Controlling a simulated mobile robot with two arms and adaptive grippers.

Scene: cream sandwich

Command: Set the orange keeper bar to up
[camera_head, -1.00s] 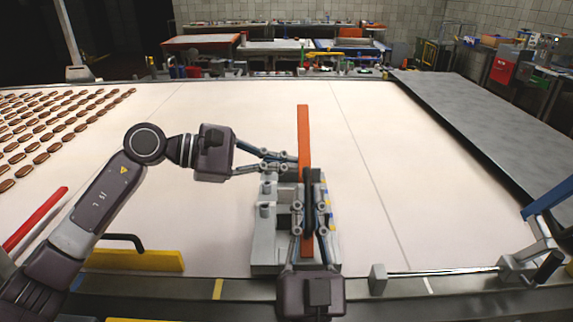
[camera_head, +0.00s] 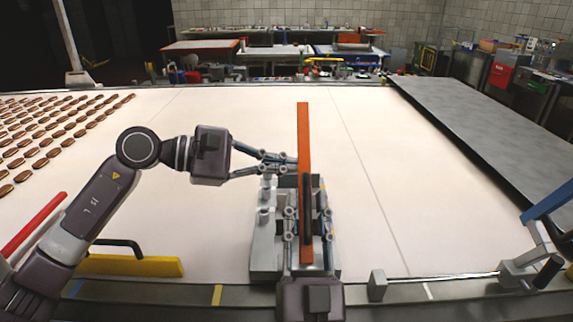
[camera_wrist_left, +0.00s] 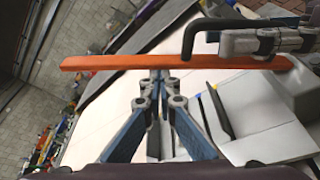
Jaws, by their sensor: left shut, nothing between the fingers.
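The orange keeper bar (camera_head: 304,135) is a long, narrow bar above the grey fixture (camera_head: 265,245). In the head view it runs from the fixture towards the far side; in the left wrist view the bar (camera_wrist_left: 110,61) lies across the picture. A black angled handle (camera_head: 308,205) sits along its near part and also shows in the left wrist view (camera_wrist_left: 190,35). My left gripper (camera_head: 294,160) is shut and empty, its tips at the bar's left side; contact is unclear. My right gripper (camera_head: 308,212) is open, with its fingers on either side of the bar and handle.
A wide pale belt (camera_head: 220,110) surrounds the fixture, with rows of brown biscuits (camera_head: 50,135) at the far left. A blue lever (camera_head: 545,202) stands at the right.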

